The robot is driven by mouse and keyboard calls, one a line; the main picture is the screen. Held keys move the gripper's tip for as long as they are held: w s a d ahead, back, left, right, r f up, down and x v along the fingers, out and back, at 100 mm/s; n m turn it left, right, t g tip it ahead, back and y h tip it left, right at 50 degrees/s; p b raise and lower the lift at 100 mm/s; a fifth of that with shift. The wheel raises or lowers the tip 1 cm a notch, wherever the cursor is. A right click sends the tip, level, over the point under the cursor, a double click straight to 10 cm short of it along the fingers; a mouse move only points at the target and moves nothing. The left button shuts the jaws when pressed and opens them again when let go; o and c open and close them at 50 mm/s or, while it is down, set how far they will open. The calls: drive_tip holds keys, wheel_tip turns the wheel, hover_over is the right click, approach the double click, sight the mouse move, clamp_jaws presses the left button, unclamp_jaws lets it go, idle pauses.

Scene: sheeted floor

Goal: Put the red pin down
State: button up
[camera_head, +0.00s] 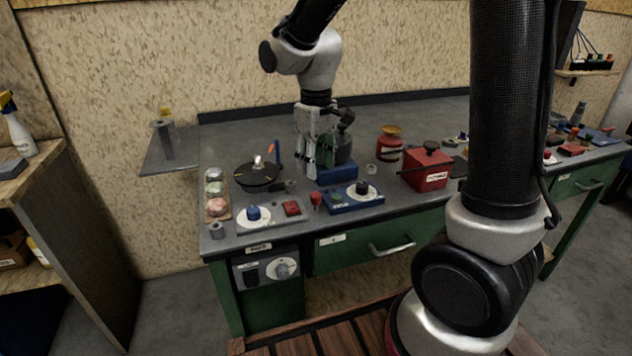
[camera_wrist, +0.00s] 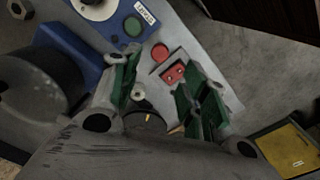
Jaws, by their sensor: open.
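The red pin (camera_head: 316,198) stands upright near the front edge of the workbench, between a red switch block and a blue control box. In the wrist view the round red top of the pin (camera_wrist: 160,51) shows just beyond the fingertips. My gripper (camera_head: 312,168) is over the bench, behind the pin in the head view. In the wrist view my gripper (camera_wrist: 158,82) has its green-padded fingers spread apart, with nothing held between them. The pin's lower part is hidden from above.
The red switch block (camera_head: 291,208) and blue control box (camera_head: 355,197) flank the pin. A dark round plate (camera_head: 258,176) and a blue knob (camera_head: 253,213) are to the left. A red box (camera_head: 427,168) stands to the right. The bench's front edge is close.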

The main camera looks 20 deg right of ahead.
drive_tip(key=s+d+r+m+t, duration=0.2)
drive_tip(key=s+d+r+m, duration=0.1)
drive_tip(key=s+d+r, duration=0.7)
drive_tip(key=s+d+r+m+t, duration=0.1)
drive_tip(key=s+d+m+t, duration=0.1)
drive_tip(key=s+d, duration=0.3)
drive_tip(key=s+m, duration=0.1)
drive_tip(key=s, duration=0.3)
